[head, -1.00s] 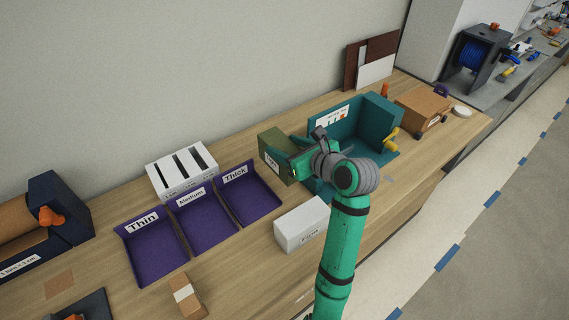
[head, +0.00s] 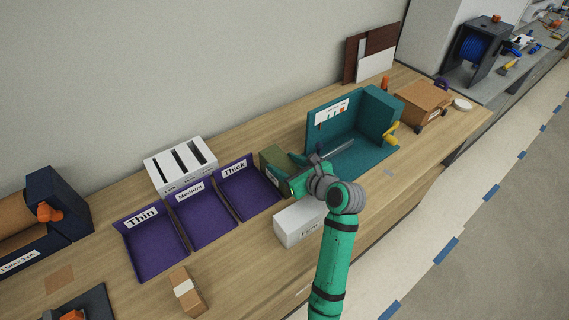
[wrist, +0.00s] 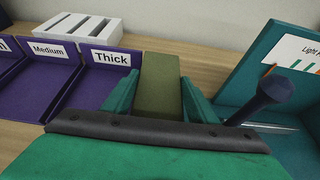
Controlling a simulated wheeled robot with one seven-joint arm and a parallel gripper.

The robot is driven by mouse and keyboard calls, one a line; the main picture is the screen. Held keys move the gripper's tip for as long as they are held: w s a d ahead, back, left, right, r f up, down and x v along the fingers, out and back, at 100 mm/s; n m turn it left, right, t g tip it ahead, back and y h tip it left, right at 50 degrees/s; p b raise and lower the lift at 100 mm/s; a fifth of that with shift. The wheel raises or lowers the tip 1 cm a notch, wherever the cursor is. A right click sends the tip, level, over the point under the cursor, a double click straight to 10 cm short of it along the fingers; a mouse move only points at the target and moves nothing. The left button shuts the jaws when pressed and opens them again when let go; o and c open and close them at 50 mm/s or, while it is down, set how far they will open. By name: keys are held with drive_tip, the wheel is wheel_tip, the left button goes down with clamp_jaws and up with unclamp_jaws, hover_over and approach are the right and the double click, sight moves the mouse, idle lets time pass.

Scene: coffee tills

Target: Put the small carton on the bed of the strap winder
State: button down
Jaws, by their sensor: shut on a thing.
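The small carton, an olive-green box (head: 272,157), is at the right end of the purple trays in the head view. My gripper (head: 284,174) is shut on it, and my arm hides part of it. In the wrist view the carton (wrist: 159,85) sits between my two teal fingers (wrist: 159,100). I cannot tell whether it touches the table. The strap winder (head: 383,112) is a teal machine with a yellow crank to the right of my gripper. Its flat bed (head: 365,160) looks empty of cartons. The winder's label panel (wrist: 290,60) shows at right in the wrist view.
Purple trays marked Thin, Medium and Thick (head: 255,192) lie to the left, with a white slotted rack (head: 180,165) behind. A white box marked Firm (head: 298,226) stands close in front of my gripper. A dark knob (wrist: 273,91) and metal bar are near my right finger.

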drive_tip(key=shift+d, duration=0.1)
drive_tip(key=c, duration=0.7)
unclamp_jaws()
drive_tip(key=shift+f, duration=0.1)
